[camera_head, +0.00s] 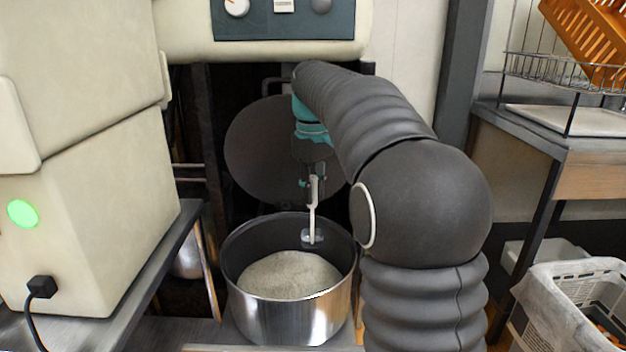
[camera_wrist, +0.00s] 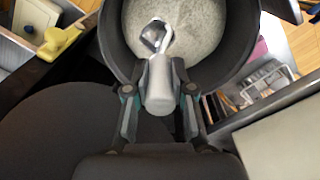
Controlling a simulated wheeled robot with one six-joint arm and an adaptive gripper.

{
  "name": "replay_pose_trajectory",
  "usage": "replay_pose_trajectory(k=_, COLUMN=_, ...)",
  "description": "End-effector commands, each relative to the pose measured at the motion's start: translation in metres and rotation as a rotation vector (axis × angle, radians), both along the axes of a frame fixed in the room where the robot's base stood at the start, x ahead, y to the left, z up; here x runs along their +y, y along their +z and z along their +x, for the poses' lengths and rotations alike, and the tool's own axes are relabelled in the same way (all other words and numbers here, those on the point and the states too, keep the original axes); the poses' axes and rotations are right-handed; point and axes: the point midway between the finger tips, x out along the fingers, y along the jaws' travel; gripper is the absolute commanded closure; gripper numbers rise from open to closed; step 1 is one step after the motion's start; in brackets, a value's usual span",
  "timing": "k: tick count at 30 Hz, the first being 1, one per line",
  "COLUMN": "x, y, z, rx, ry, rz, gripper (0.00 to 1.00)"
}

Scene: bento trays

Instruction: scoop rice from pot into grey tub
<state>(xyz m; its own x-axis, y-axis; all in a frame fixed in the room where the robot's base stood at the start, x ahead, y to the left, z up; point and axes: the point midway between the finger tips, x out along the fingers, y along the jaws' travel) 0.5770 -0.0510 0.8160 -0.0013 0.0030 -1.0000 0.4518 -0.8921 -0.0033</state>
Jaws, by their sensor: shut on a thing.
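A silver pot (camera_head: 290,322) with a dark inside stands low in the middle of the head view, with pale grey rice (camera_head: 288,274) in it. Its dark inner wall (camera_wrist: 240,40) and the rice (camera_wrist: 195,30) also show in the wrist view. My gripper (camera_head: 313,185) is above the back of the pot, shut on the handle of a scoop (camera_head: 312,215). In the wrist view my gripper (camera_wrist: 160,95) grips the thick grey handle, and the scoop's head (camera_wrist: 154,36) is over the rice. I cannot tell whether it touches the rice. I cannot make out a grey tub for certain.
A large cream machine (camera_head: 90,200) with a green light stands at the left. A white basket (camera_head: 570,290) is at the lower right, below a wooden table (camera_head: 590,165) with a wire rack. In the wrist view a yellow object (camera_wrist: 60,42) lies at the upper left.

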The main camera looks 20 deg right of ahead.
Motion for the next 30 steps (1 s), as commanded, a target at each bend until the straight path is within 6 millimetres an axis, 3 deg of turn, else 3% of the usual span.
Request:
replay_pose_trajectory(k=3, x=0.001, y=-0.019, z=0.000, rx=0.000, ry=0.001, rz=0.000, gripper=1.00)
replay_pose_trajectory(k=30, x=0.001, y=-0.121, z=0.000, rx=0.000, ry=0.002, rz=0.000, gripper=1.00)
